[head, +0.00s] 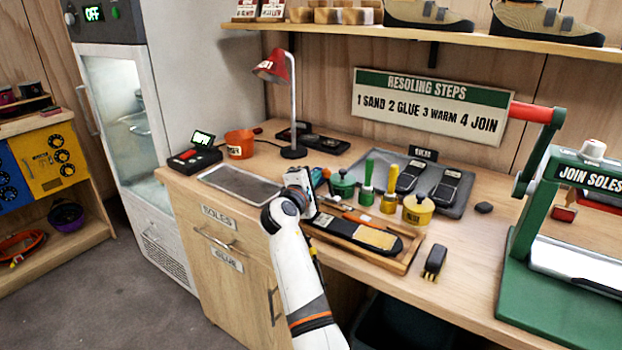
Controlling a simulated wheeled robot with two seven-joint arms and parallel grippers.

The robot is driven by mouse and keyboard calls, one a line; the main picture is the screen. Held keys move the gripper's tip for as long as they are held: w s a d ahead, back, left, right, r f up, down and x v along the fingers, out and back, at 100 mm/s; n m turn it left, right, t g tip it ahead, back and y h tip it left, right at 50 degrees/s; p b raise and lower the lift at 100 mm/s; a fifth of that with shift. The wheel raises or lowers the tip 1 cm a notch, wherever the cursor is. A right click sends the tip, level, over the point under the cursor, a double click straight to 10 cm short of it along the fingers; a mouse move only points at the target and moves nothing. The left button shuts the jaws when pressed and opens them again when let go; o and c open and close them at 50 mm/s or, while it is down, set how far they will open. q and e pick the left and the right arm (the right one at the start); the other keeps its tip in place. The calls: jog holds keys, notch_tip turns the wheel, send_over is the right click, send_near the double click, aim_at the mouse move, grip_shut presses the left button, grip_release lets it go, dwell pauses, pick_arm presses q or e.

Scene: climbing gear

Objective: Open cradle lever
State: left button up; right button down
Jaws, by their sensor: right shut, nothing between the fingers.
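A wooden cradle-like tray (404,266) on the bench holds a dark sole (338,229) with a tan patch. A small orange-handled piece (357,220) lies along its back side; I cannot tell whether it is the cradle lever. My right gripper (312,183) is shut and empty, above the bench at the tray's left end, beside a green pot (343,184). My wrist hides the tray's left end, and the fingertips are hard to make out. My left gripper is not in view.
A green press (530,252) marked JOIN SOLES, with a red-handled arm (531,113), stands at the right. A yellow pot (418,210) and upright tools stand behind the tray. A red lamp (293,110) stands at the back. A small black brush (434,261) lies right of the tray.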

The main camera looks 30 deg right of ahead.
aim_at(328, 172)
jog(key=shift+s+d+r+m, duration=0.25)
jog(key=shift+s+m, duration=0.3)
jog(key=shift+m, duration=0.25)
jog(key=shift+s+d+r, duration=0.1)
jog(key=shift+s, duration=0.2)
jog(key=shift+s+d+m+h, duration=0.2)
jog(key=shift+s+m+h, duration=0.1)
jog(key=shift+s+m, duration=0.25)
jog(key=shift+s+d+r, duration=0.1)
jog(key=shift+s+d, duration=0.1)
jog(key=shift+s, duration=0.2)
jog(key=shift+s+d+m, duration=0.2)
jog(key=shift+s+m, duration=0.05)
jog(key=shift+s, duration=0.25)
jog(key=shift+s+d+f+m+t+b, duration=0.1)
jog(key=shift+s+f+m+t+b, duration=0.15)
jog(key=shift+m+b, duration=0.3)
jog(key=shift+s+r, duration=0.1)
